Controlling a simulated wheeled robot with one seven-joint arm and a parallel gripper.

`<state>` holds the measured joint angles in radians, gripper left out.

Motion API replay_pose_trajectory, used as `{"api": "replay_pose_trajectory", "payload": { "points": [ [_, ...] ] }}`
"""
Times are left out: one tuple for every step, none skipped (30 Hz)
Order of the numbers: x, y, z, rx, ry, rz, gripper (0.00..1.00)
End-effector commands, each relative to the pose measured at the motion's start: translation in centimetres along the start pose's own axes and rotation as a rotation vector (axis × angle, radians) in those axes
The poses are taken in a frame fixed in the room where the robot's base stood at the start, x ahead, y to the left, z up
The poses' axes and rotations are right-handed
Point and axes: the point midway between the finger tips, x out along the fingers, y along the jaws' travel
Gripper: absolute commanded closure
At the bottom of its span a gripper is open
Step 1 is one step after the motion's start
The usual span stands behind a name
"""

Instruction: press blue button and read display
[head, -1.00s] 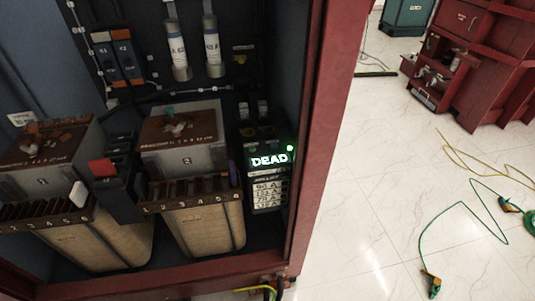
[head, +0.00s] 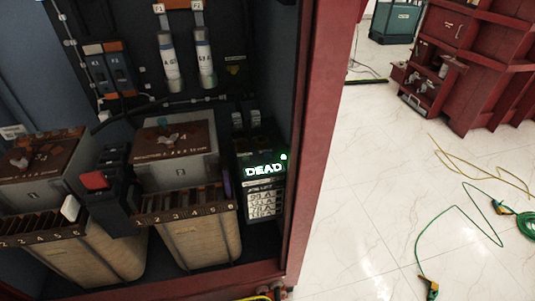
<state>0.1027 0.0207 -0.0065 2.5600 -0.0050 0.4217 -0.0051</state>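A display unit (head: 262,190) stands low at the right inside the open cabinet. Its lit screen (head: 264,170) reads "DEAD" in bright green-white letters, with a small green light (head: 284,157) at its upper right. Below the screen are rows of white labels with small text, too blurred to read surely. I cannot make out a blue button in this view. My gripper is not in view.
The red cabinet frame (head: 309,140) edges the opening on the right. Inside are two transformer blocks (head: 178,160) (head: 45,172), a red switch (head: 95,181) and white cylinders (head: 168,62).

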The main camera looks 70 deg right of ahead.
Motion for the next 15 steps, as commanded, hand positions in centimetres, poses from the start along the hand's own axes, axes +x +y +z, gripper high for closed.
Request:
{"api": "replay_pose_trajectory", "payload": {
  "points": [
    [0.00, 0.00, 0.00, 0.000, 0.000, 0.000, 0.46],
    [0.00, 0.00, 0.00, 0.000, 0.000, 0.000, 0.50],
    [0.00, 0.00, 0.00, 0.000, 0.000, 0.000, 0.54],
    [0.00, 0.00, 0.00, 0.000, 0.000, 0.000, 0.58],
    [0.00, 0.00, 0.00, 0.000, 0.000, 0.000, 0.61],
    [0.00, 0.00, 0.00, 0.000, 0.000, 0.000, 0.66],
    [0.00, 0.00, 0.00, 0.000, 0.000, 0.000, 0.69],
    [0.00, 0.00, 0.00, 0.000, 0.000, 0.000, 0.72],
    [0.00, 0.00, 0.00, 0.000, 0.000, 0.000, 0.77],
    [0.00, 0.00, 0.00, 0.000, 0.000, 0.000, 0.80],
    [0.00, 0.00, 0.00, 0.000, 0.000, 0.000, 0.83],
    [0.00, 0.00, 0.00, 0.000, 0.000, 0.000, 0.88],
    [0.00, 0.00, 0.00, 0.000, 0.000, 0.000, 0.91],
    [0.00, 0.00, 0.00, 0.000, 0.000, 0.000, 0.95],
    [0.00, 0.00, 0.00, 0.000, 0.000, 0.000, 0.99]
  ]
}}
